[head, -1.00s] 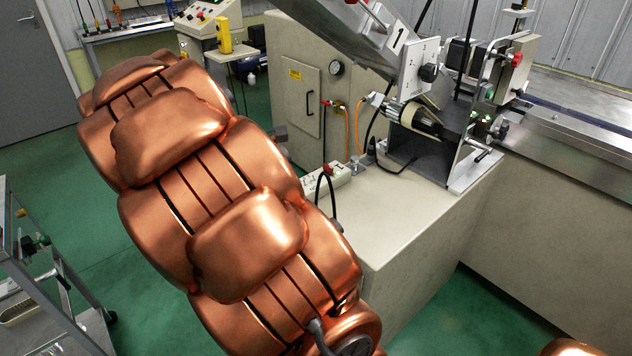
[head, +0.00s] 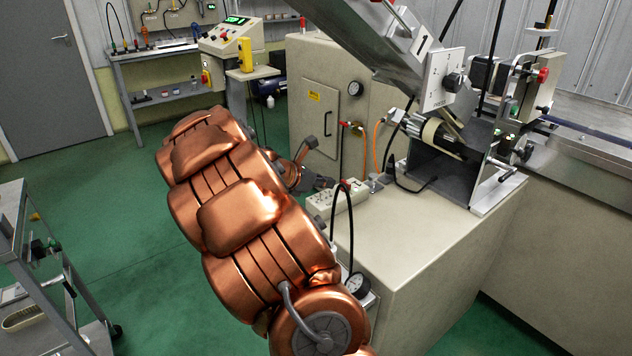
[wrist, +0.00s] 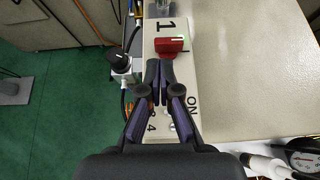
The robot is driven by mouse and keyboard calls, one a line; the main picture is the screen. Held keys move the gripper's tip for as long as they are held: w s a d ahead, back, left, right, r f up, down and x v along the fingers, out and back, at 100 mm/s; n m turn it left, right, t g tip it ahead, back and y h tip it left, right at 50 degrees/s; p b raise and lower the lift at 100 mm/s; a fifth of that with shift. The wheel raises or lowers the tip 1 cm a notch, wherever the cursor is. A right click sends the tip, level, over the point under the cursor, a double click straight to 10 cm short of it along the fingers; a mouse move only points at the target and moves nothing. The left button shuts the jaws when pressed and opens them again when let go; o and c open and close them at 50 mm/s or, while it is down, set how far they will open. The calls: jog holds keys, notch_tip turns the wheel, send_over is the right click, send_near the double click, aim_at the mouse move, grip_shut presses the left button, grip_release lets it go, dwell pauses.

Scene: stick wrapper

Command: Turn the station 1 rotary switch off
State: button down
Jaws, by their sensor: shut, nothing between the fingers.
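A red rotary switch (wrist: 172,45) sits on a long pale panel (wrist: 180,75) beside a printed "1" in the wrist view. My gripper (wrist: 163,62) is shut and empty, with its dark fingertips close to the near side of the red knob. I cannot tell whether they touch it. The fingers hide part of the panel, where "ON" and "4" also show. In the head view the panel (head: 348,200) lies on the edge of the beige cabinet.
A black knob on a white fitting (wrist: 122,62) and a cable stand left of the panel. A pressure gauge (wrist: 302,155) is at lower right. The beige cabinet top (wrist: 245,80) is clear to the right. The wrapper machine (head: 440,150) stands behind.

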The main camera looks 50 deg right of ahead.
aim_at(341, 185)
jog(key=shift+x, duration=1.5)
jog(key=shift+w+d+m+g+y+p, duration=0.1)
jog(key=shift+w+m+g+y+p, duration=0.2)
jog(key=shift+m+g+p, duration=0.6)
